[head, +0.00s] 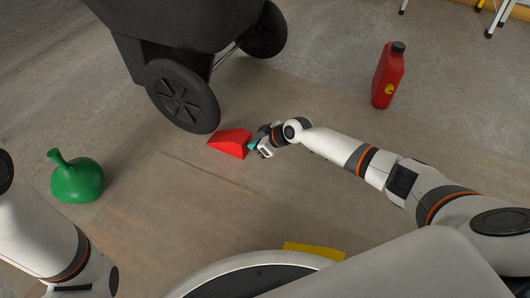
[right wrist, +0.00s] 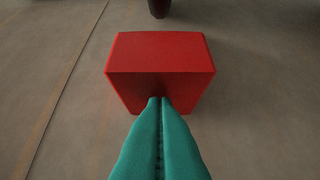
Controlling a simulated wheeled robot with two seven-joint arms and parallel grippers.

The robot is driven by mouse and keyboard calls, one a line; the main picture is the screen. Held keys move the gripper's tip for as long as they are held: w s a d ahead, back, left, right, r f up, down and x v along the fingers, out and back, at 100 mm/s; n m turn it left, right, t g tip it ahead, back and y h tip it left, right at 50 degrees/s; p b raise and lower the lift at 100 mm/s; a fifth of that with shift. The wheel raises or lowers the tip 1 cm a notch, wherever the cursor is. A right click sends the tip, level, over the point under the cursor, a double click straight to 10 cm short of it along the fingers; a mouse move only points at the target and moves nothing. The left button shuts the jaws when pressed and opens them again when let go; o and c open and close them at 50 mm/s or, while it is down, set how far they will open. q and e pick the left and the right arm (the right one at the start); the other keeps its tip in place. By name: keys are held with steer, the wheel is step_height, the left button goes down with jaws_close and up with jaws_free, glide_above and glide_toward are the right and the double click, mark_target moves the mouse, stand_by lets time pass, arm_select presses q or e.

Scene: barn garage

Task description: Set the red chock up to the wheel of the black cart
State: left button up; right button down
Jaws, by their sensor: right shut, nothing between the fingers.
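The red chock (head: 230,142) is a wedge lying on the floor just right of and in front of the near wheel (head: 182,95) of the black cart (head: 180,25). Its thin end points toward the wheel; a small gap seems to lie between them. In the right wrist view the chock (right wrist: 160,62) shows its tall back face. My right gripper (head: 257,147) is shut and empty, its teal fingertips (right wrist: 159,102) at the chock's back face; whether they touch it I cannot tell. My left arm shows at the lower left, but its gripper is out of view.
A green watering can-like object (head: 77,180) stands on the floor at left. A red canister (head: 388,75) with a black cap stands at right. A yellow piece (head: 314,251) lies near my base. The floor around the chock is clear.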

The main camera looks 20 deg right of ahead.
mark_target(247, 141)
steer(key=shift+w+a, duration=0.8)
steer(key=shift+w+a, duration=0.2)
steer(key=shift+w, duration=0.05)
steer(key=shift+w+a, duration=0.15)
steer(key=p+v, duration=0.2)
steer(key=shift+s+d+r, duration=0.15)
steer(key=shift+s+d, duration=0.2)
steer(key=shift+s+d+r+p, duration=0.7)
steer(key=shift+s+d+p, duration=0.25)
steer(key=shift+p, duration=0.4)
steer(key=shift+s, duration=0.1)
